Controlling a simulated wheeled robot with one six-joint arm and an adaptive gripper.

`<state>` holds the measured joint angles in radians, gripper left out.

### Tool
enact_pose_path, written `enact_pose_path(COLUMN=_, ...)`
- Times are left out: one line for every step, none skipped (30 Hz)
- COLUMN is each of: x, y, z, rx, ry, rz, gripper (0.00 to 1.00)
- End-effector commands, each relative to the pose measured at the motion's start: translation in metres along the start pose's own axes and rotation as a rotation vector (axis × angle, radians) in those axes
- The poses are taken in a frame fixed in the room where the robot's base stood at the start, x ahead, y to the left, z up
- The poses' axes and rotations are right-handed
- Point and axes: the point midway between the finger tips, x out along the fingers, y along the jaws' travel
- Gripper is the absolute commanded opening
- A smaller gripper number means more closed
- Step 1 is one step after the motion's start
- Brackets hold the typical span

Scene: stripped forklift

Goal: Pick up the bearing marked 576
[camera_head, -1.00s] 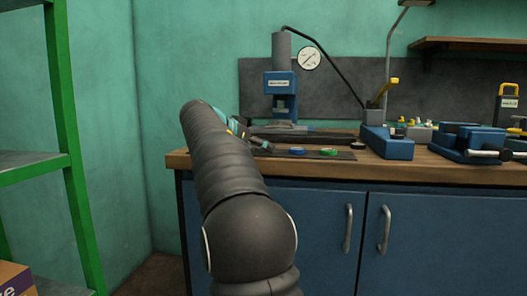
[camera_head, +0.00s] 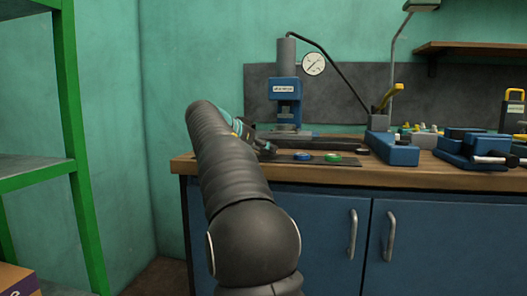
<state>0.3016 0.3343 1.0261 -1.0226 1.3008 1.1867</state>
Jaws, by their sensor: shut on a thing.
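My gripper (camera_head: 264,150) is at the left end of a dark strip (camera_head: 318,160) on the workbench, mostly hidden behind my arm. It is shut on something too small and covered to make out. A blue ring-like piece (camera_head: 302,156) and a green ring-like piece (camera_head: 333,158) lie on the strip, to the right of my gripper and apart from it. No marking 576 can be read on anything.
The wooden bench top (camera_head: 420,176) sits over blue cabinets (camera_head: 300,205). A blue press (camera_head: 286,92) with a gauge stands behind the strip. Blue vise-like blocks (camera_head: 393,150) stand to the right. A green shelf rack (camera_head: 72,110) is at the left; floor shows between.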

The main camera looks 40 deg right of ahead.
Motion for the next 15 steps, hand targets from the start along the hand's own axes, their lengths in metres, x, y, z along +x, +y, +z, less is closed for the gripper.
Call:
enact_pose_path(x=-0.004, y=0.0, z=-0.009, rx=0.002, ry=0.002, rz=-0.002, gripper=0.14)
enact_pose_path(x=-0.007, y=-0.001, z=-0.014, rx=0.003, ry=0.002, rz=-0.002, gripper=0.14)
enact_pose_path(x=-0.011, y=-0.001, z=-0.023, rx=0.003, ry=0.002, rz=-0.002, gripper=0.14)
enact_pose_path(x=-0.014, y=-0.001, z=-0.029, rx=0.003, ry=0.002, rz=-0.002, gripper=0.14)
enact_pose_path(x=-0.018, y=0.0, z=-0.037, rx=0.005, ry=0.003, rz=-0.002, gripper=0.14)
enact_pose_path(x=-0.023, y=-0.001, z=-0.048, rx=0.005, ry=0.003, rz=-0.003, gripper=0.14)
enact_pose_path(x=-0.026, y=-0.001, z=-0.055, rx=0.004, ry=0.003, rz=-0.002, gripper=0.14)
enact_pose_path(x=-0.03, y=-0.001, z=-0.063, rx=0.005, ry=0.002, rz=-0.002, gripper=0.14)
enact_pose_path(x=-0.035, y=-0.001, z=-0.073, rx=0.004, ry=0.002, rz=-0.003, gripper=0.14)
enact_pose_path(x=-0.038, y=-0.001, z=-0.08, rx=0.004, ry=0.002, rz=-0.002, gripper=0.14)
enact_pose_path(x=-0.041, y=-0.001, z=-0.086, rx=0.003, ry=0.001, rz=-0.002, gripper=0.14)
enact_pose_path(x=-0.046, y=-0.001, z=-0.095, rx=0.004, ry=0.002, rz=-0.003, gripper=0.14)
enact_pose_path(x=-0.049, y=-0.001, z=-0.102, rx=0.003, ry=0.002, rz=-0.002, gripper=0.14)
enact_pose_path(x=-0.052, y=-0.001, z=-0.107, rx=0.003, ry=0.002, rz=-0.001, gripper=0.14)
enact_pose_path(x=-0.055, y=-0.001, z=-0.115, rx=0.003, ry=0.002, rz=-0.002, gripper=0.14)
